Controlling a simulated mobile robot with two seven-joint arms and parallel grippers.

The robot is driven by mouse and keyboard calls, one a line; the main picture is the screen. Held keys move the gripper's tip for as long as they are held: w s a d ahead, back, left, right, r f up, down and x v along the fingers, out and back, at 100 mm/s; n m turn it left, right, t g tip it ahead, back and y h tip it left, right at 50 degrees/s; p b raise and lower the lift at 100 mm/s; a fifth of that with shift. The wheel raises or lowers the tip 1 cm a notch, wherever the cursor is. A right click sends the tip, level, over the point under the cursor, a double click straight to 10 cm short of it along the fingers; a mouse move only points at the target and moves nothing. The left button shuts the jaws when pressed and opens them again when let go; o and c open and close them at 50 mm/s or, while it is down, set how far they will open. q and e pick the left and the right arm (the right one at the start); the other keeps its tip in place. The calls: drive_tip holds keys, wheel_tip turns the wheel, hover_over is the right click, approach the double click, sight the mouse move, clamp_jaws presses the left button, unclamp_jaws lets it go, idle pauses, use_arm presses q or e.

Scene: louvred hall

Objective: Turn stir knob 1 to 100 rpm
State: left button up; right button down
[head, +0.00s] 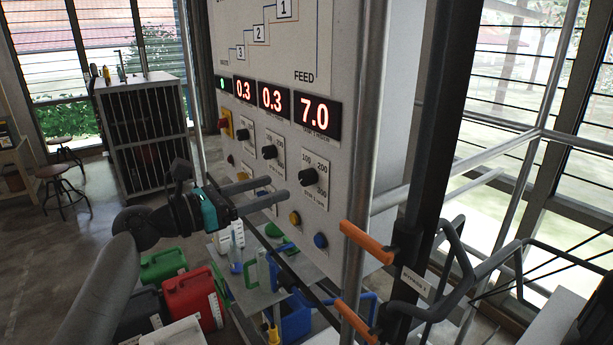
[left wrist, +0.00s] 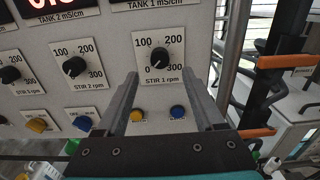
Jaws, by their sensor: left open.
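Stir knob 1 (head: 308,176) is a black knob on a white dial plate, on the pale panel below the 7.0 display. In the left wrist view, stir knob 1 (left wrist: 163,57) sits on a plate marked 0, 100, 200, 300 and "STIR 1 rpm". Its pointer is too small to read surely. My left gripper (head: 279,185) is open and empty, its fingers pointing at the panel, apart from the knob. In the left wrist view the left gripper (left wrist: 159,83) has its two fingers either side of a line just below the knob. My right gripper is not in view.
Stir knob 2 (left wrist: 74,66) is left of knob 1. A yellow button (left wrist: 137,115) and a blue button (left wrist: 178,112) lie below. Orange handles (head: 367,242) and pipes stand at right. A red can (head: 194,298) and a green can (head: 163,265) are below.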

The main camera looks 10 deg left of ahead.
sight(302, 179)
use_arm(q)
drive_tip(key=x, duration=0.7)
drive_tip(key=shift+w, duration=0.1)
drive_tip(key=shift+w+d, duration=0.2)
drive_tip(key=shift+d, duration=0.1)
clamp_jaws()
idle(0.3)
idle(0.9)
